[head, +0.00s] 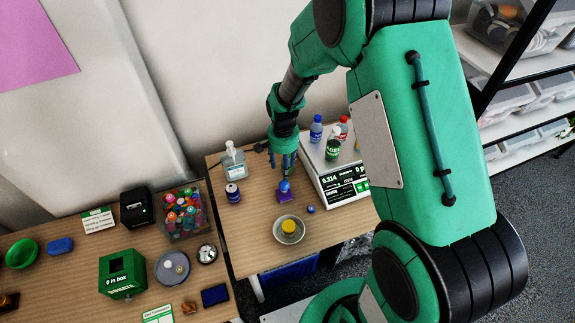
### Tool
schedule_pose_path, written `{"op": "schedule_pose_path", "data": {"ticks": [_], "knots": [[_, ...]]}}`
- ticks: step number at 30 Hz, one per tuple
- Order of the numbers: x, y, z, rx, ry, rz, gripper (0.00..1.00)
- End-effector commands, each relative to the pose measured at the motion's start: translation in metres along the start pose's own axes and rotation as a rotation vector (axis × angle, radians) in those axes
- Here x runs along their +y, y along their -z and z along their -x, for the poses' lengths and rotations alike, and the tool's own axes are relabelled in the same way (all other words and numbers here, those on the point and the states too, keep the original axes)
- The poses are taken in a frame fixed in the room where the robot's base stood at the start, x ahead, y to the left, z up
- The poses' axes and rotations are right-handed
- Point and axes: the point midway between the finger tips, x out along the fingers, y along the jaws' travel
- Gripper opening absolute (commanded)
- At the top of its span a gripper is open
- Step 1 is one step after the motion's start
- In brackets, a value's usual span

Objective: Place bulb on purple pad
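The purple pad (285,197) lies on the wooden table, left of the scale. A small rounded blue thing (284,185), which looks like the bulb, shows right over the pad. Whether it rests on the pad or is held just above it is too small to tell. My gripper (286,175) points down from above, with its fingertips at the top of the blue thing. I cannot tell whether the fingers are closed on it or just beside it.
A scale (345,187) carrying several bottles stands close to the right. A bowl with a yellow item (289,229) and a small blue ball (311,209) lie in front. A dark-blue can (233,193) and a pump bottle (233,160) stand to the left.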

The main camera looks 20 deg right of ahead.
Motion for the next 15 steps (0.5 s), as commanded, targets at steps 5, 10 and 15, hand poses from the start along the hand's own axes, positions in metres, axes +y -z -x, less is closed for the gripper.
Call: {"op": "schedule_pose_path", "data": {"ticks": [5,10,15], "knots": [[0.000,-0.001,0.015,0.010,0.008,0.014,0.52],[0.002,-0.005,0.053,0.036,0.028,0.057,0.52],[0.010,-0.017,0.111,0.079,0.057,0.128,0.52]]}}
